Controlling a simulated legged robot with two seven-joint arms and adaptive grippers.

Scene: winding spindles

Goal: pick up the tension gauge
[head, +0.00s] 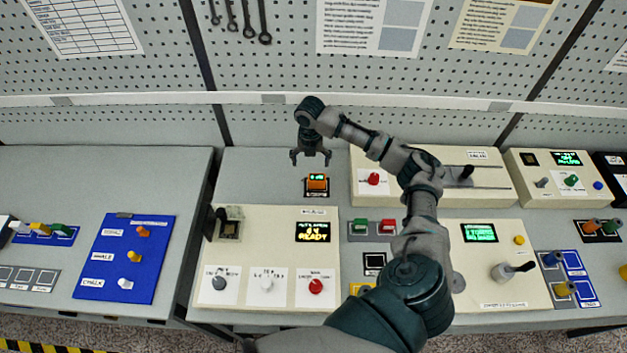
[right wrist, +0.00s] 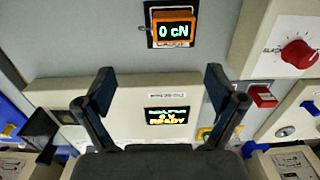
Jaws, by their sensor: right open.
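The tension gauge (head: 317,183) is a small orange box with a green display. It sits on a dark pad on the grey bench, behind the cream panel with the "READY" screen. In the right wrist view the gauge (right wrist: 173,29) reads "0 cN" and lies beyond the fingertips, near the top of the picture. My right gripper (head: 311,161) is open and empty, above and slightly behind the gauge in the head view. Its two fingers (right wrist: 160,78) show apart in the right wrist view, with nothing between them. My left gripper is not in view.
The cream panel (head: 265,262) with knobs stands in front of the gauge. Another cream unit (head: 433,194) with a red knob stands to its right. A blue board (head: 126,259) with pegs lies at left. Bare bench lies left of the gauge.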

